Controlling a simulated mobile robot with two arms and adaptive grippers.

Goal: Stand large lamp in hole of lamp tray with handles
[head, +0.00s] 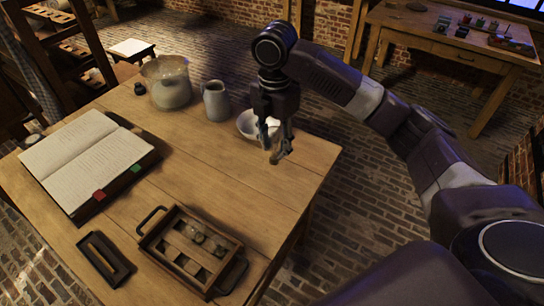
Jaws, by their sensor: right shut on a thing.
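The lamp tray (173,270) is a dark wooden box with a looped handle at each end, at the front of the table. Two small rounded glassy lamps (197,235) show inside it, near its middle. My right gripper (277,154) points down over the table's right part, beyond the tray and in front of a pale bowl. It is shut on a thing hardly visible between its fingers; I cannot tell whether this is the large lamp. My left gripper is not in view.
An open book (83,160) lies left. A small dark tray (103,258) lies left of the lamp tray. The table's middle is clear.

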